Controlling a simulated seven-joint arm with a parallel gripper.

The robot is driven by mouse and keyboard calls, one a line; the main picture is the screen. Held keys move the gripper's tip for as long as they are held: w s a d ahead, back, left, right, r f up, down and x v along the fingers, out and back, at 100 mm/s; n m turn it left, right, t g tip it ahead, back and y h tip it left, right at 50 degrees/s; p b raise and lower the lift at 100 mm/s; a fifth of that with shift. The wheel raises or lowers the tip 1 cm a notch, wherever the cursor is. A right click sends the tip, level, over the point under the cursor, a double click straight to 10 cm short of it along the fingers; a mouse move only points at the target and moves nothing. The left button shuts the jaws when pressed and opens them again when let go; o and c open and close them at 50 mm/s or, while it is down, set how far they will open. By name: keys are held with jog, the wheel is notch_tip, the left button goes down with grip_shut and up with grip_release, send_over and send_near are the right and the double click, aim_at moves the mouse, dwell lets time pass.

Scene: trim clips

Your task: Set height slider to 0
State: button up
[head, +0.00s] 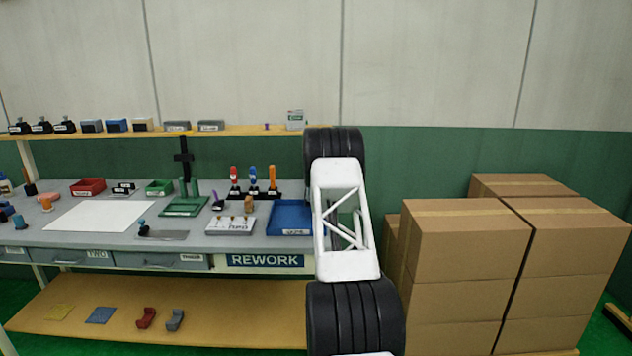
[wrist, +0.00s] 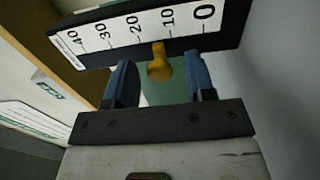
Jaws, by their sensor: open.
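The height slider's scale (wrist: 185,25) shows in the wrist view as a white strip on a dark bar, marked 40 to 0 from left to right. Its yellow knob (wrist: 158,63) sticks out below the strip, seemingly between the 10 and 20 marks; the exact reading cannot be told. My gripper (wrist: 160,72) is open, with one blue finger on each side of the knob. Gaps show between the knob and both fingers. In the head view my arm is in front of the bench's right end, and neither my gripper nor the slider can be made out.
The grey bench (head: 100,240) holds a blue tray (head: 290,218), a green fixture (head: 185,206), colored-handled tools and small bins. A shelf (head: 250,131) with small blocks runs above it. Stacked cardboard boxes (head: 460,250) stand right of my arm.

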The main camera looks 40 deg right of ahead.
jog(key=shift+v, duration=3.3)
